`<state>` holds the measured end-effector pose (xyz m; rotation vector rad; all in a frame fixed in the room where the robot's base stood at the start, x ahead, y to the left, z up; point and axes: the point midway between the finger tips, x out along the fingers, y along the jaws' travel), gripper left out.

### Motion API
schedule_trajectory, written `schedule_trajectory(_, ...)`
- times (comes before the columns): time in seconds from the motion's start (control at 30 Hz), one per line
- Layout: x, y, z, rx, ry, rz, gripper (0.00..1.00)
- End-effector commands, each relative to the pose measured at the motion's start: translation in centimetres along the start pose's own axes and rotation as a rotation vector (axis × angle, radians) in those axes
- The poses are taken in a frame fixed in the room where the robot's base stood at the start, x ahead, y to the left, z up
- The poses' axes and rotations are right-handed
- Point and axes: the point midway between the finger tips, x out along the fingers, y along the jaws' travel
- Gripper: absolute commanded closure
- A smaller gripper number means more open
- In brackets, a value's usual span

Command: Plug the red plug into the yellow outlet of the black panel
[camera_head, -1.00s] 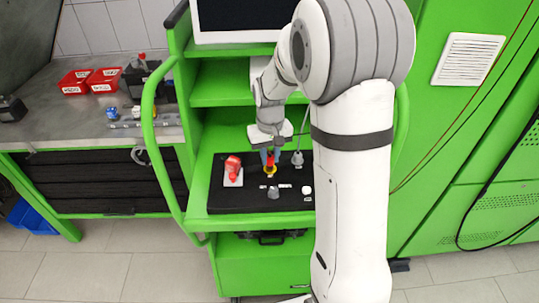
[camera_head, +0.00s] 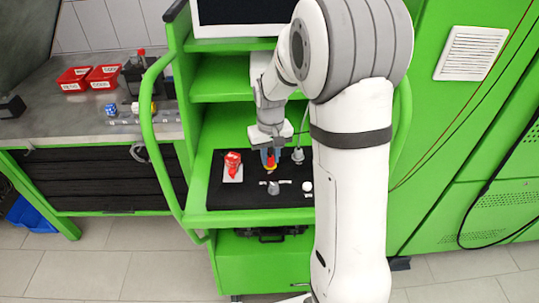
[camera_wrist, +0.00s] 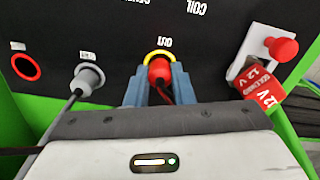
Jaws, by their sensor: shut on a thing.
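In the wrist view, the red plug (camera_wrist: 160,72) sits between the two blue-grey fingers of my gripper (camera_wrist: 159,88), which is shut on it. A dark cable runs from the plug back toward the gripper body. The plug's front is at the yellow outlet (camera_wrist: 150,56), whose ring shows around its upper side; I cannot tell how deep it sits. The black panel (camera_wrist: 215,55) lies beyond, with a white label by the outlet. In the head view, my gripper (camera_head: 269,158) points down at the panel (camera_head: 215,200), with red and yellow just below the fingertips.
In the wrist view, a grey plug with a cable (camera_wrist: 88,77) and a red-ringed outlet (camera_wrist: 26,67) are to the left. A red key switch with a 12 V tag (camera_wrist: 282,48) is to the right. Green cart rails (camera_head: 167,140) flank the panel.

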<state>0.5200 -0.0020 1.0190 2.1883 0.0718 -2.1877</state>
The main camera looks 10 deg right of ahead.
Motion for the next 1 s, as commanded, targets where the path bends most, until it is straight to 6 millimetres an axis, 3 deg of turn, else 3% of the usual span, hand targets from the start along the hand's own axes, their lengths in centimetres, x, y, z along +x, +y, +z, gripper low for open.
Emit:
schedule_trajectory(0.3,0.32,0.01,0.01,0.0,0.0,0.0,0.95)
schedule_trajectory(0.33,0.32,0.02,0.01,0.0,0.0,0.0,0.78)
schedule_trajectory(0.4,0.31,0.02,0.01,0.0,0.0,0.0,0.72)
schedule_trajectory(0.63,0.31,0.02,0.01,0.0,0.0,0.0,0.53)
schedule_trajectory(0.8,0.31,0.02,0.01,0.0,0.0,0.0,0.53)
schedule_trajectory(1.0,0.31,0.02,0.01,0.0,0.0,0.0,0.36)
